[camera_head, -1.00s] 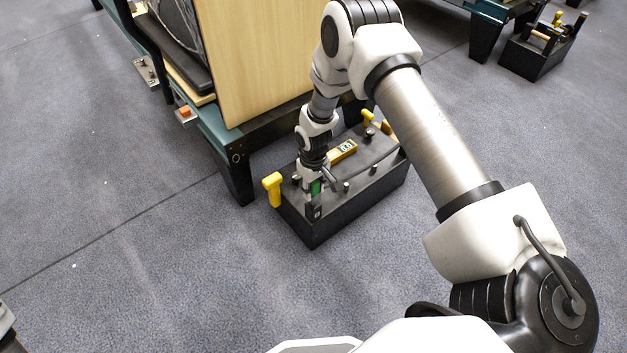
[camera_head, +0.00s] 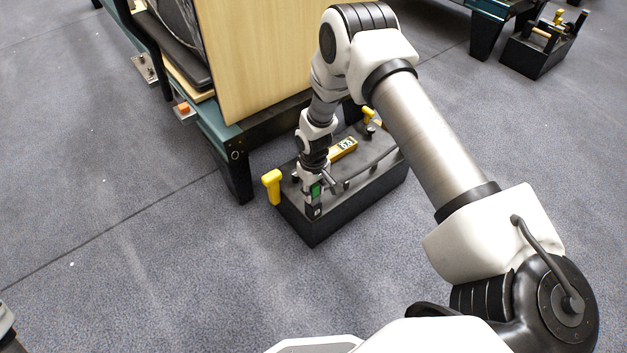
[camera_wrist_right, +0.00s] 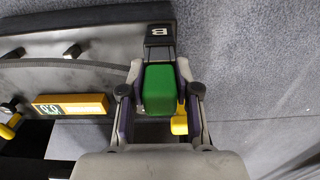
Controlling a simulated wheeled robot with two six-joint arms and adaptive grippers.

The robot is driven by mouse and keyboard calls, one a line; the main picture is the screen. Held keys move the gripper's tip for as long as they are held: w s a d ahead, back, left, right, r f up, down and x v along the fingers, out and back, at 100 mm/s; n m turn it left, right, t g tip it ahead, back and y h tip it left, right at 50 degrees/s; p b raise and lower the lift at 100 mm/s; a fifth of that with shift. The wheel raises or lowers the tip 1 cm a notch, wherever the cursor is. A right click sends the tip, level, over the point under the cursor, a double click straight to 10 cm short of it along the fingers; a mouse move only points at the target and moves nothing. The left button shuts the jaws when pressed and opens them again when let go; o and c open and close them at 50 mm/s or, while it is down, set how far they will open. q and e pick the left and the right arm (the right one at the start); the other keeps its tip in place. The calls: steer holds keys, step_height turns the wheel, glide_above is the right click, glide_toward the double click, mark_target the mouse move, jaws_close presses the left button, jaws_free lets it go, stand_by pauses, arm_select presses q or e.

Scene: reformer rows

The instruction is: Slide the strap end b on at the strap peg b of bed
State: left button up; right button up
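The strap end b, a green block (camera_wrist_right: 160,88), lies between the fingers of my right gripper (camera_head: 314,192) at the near end of a black caddy (camera_head: 345,210). In the right wrist view both fingertips (camera_wrist_right: 160,80) touch its sides. A black tab marked B (camera_wrist_right: 159,45) sits just beyond the block; I cannot tell if it is joined to the block or the caddy. The bed (camera_head: 222,128) has a teal frame and stands behind and left of the caddy. A bracket with an orange piece (camera_head: 183,108) is on its side; I cannot tell if this is strap peg b.
A yellow handle (camera_head: 271,185) stands at the caddy's left corner. A yellow-labelled block (camera_head: 343,149) and a curved dark strap (camera_head: 375,160) lie on the caddy top. A wooden panel (camera_head: 255,60) rises from the bed. Grey floor at left and front is clear.

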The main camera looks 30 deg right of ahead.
steer(key=o, duration=0.5)
steer(key=shift+r, duration=0.1)
step_height(320, 180, up, 12)
steer(key=shift+f, duration=0.1)
steer(key=shift+f, duration=0.1)
stand_by(0.3)
